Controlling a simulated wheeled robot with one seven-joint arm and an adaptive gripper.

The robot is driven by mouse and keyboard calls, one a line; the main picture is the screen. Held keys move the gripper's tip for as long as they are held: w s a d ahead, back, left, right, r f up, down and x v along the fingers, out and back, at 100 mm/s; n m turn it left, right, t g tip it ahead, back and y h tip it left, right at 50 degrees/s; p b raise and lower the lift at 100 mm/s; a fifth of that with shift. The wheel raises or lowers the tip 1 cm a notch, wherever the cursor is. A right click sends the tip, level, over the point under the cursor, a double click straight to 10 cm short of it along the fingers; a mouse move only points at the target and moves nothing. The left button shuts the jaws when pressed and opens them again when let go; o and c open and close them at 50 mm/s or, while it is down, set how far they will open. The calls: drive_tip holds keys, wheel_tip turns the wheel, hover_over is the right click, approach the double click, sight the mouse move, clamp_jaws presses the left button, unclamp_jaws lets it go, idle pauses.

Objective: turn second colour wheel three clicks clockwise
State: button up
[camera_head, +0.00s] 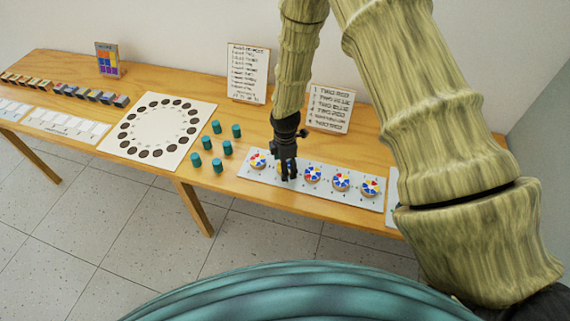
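A pale board (325,194) near the front edge of the table carries a row of several colour wheels. The second wheel from the left (281,167) is mostly hidden behind my gripper; only slivers of it show. My gripper (289,177) is black, points down and is over or at this wheel. I cannot tell whether its fingers touch the wheel or how far apart they are. The first wheel (258,160) is to its left, the third wheel (312,174) close to its right. The fourth wheel (341,182) and fifth wheel (371,188) are farther right.
Several teal cylinders (217,165) stand left of the board. A white panel (133,152) with a ring of dark discs lies farther left. Two written cards, left (247,75) and right (331,107), stand behind. My arm hides the table's right end.

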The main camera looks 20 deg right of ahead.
drive_tip(key=shift+c, duration=0.4)
drive_tip(key=c, duration=0.9)
drive_tip(key=shift+c, duration=0.2)
